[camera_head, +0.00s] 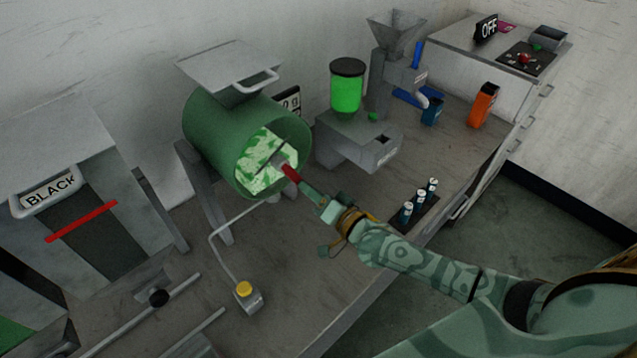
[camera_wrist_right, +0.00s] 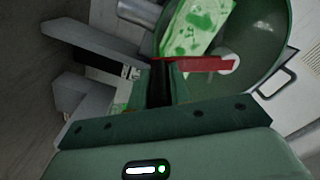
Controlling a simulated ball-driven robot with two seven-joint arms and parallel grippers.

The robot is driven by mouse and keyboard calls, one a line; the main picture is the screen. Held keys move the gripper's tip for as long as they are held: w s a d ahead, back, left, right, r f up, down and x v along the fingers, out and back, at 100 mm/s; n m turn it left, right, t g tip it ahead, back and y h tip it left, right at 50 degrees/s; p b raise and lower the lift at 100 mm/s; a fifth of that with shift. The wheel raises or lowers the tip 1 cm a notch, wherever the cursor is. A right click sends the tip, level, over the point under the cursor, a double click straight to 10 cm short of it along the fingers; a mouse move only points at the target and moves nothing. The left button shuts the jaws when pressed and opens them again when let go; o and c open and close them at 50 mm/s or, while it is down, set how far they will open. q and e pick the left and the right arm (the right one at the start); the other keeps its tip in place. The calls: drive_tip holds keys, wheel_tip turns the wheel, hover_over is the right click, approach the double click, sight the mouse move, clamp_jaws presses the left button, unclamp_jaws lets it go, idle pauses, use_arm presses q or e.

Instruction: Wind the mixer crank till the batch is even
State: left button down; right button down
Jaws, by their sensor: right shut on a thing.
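The mixer is a green drum (camera_head: 215,125) on grey legs at the left middle, its round end facing me. The batch (camera_head: 258,158) shows in that end as patches of white and green, not one colour. It also shows in the wrist view (camera_wrist_right: 190,28), streaked and blotched. The crank's red handle (camera_head: 290,172) stands out from the drum end; in the wrist view it is a red bar (camera_wrist_right: 208,64) reaching to a pale hub. My right gripper (camera_head: 298,181) is shut on the red handle; its fingers hide part of it. My left gripper is not in view.
A raised grey lid (camera_head: 225,66) is above the drum. A bent rod with a yellow knob (camera_head: 243,289) is in front. A green-filled jar (camera_head: 346,88), grey hopper (camera_head: 396,35) and several small bottles (camera_head: 420,200) stand right. A bin labelled BLACK (camera_head: 50,190) is left.

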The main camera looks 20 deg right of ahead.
drive_tip(key=s+a+m+p, duration=0.2)
drive_tip(key=s+a+m, duration=0.1)
drive_tip(key=a+m, duration=0.75)
wheel_tip(320, 180, up, 8)
drive_tip(key=s+a+m+p, duration=0.1)
drive_tip(key=m+p, duration=0.3)
drive_tip(key=m, duration=0.7)
drive_tip(key=shift+s+a, duration=0.2)
drive_tip(key=shift+a, duration=0.35)
drive_tip(key=shift+r, duration=0.15)
drive_tip(key=c, duration=1.3)
unclamp_jaws()
